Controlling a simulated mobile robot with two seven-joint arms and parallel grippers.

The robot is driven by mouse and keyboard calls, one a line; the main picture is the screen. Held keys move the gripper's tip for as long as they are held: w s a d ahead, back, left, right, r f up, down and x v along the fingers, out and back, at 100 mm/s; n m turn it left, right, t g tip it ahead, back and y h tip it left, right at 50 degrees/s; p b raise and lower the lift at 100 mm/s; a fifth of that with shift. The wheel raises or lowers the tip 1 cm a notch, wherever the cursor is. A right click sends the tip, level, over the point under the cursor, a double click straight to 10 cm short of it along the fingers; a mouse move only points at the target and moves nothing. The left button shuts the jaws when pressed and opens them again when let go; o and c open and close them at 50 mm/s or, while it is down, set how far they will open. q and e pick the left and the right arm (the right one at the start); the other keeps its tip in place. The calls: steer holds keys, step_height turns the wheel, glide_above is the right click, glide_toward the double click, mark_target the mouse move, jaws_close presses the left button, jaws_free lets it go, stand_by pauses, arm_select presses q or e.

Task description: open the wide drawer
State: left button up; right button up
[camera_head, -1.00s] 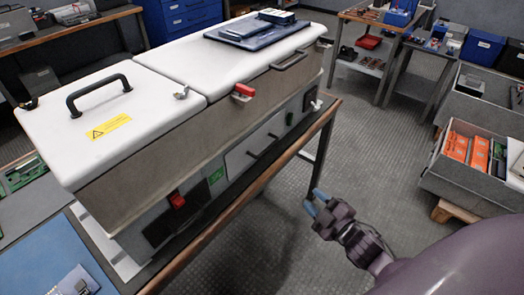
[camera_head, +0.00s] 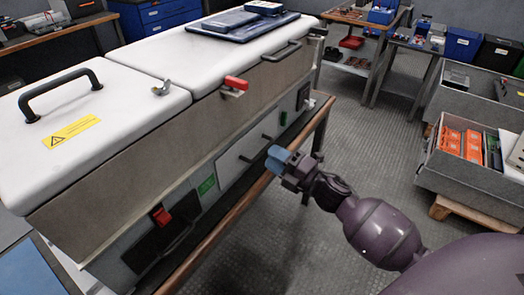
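The white-fronted wide drawer (camera_head: 236,160) is set low in the long side of the big white-topped unit. Its front looks flush with the unit, and two short black handles (camera_head: 245,158) show on it. My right gripper (camera_head: 276,158) is just in front of the drawer's right part, its blue fingertips pointing at the front near the handles. The fingertips overlap in this view, so I cannot tell how far apart they are or whether they touch a handle. My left gripper is not in view.
A red latch (camera_head: 235,84) and a red switch (camera_head: 161,215) stick out of the unit's side. A wooden bench edge (camera_head: 228,219) runs below the drawer. Grey bins (camera_head: 450,178) stand at the right. The floor between is clear.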

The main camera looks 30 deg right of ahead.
mark_target(263, 149)
steer(key=shift+x, duration=2)
jaws_close()
